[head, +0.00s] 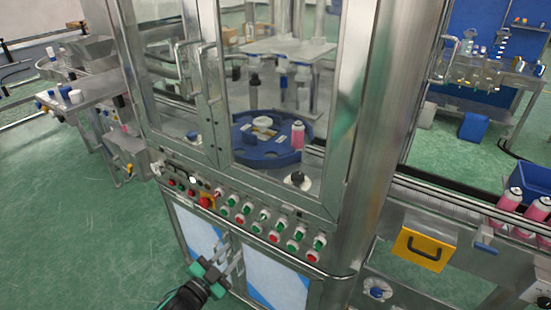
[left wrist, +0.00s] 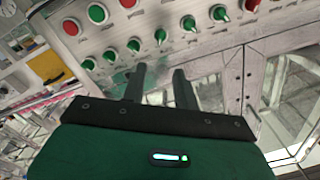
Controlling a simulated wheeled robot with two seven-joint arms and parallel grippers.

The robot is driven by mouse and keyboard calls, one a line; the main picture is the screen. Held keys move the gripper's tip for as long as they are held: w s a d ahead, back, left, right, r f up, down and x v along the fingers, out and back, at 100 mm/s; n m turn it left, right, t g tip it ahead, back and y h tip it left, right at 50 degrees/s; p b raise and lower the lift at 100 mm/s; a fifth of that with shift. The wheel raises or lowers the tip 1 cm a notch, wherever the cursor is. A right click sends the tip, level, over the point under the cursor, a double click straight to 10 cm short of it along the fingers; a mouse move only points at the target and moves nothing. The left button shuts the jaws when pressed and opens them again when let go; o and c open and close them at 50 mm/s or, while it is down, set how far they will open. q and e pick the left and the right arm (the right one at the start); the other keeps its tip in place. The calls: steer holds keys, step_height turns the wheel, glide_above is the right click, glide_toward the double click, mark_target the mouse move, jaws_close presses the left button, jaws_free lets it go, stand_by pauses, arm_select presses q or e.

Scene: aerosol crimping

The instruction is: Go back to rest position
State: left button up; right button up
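My left gripper (head: 229,256) is in front of the lower cabinet doors of the crimping machine (head: 355,100), below its button panel (head: 245,218). Its two dark fingers (left wrist: 160,72) stand apart with nothing between them in the left wrist view. The panel's red and green buttons and green switches (left wrist: 160,37) lie beyond the fingertips. My right gripper is in neither view.
Behind the machine's glass, a pink can (head: 297,134) stands on a blue rotary table (head: 262,152). Several pink cans (head: 511,198) stand on the conveyor at the right. A side table (head: 85,92) stands at the left. Green floor (head: 85,220) is clear at lower left.

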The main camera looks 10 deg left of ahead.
arm_select(q)
steer(key=s+a+f+n+g+y, duration=0.2)
steer(key=s+f+g, duration=0.15)
steer(key=f, duration=0.85)
steer(key=s+a+f+n+g+y, duration=0.15)
steer(key=s+f, duration=0.35)
steer(key=f, duration=0.7)
steer(key=s+a+f+n+g+y, duration=0.25)
steer(key=s+f, duration=0.25)
steer(key=f, duration=0.7)
steer(key=s+d+f+g, duration=0.1)
steer(key=s+f+g, duration=0.1)
steer(key=s+f, duration=0.4)
steer(key=s+d+f+n+g, duration=0.1)
steer(key=s+f+g, duration=0.2)
steer(key=s, duration=1.1)
steer(key=s+d+f+g, duration=0.1)
steer(key=s+f+g, duration=0.2)
steer(key=s+f, duration=0.5)
steer(key=s, duration=0.3)
steer(key=shift+d+f+n, duration=0.25)
steer(key=shift+f+n, duration=0.05)
steer(key=shift+n, duration=0.1)
steer(key=shift+g, duration=0.25)
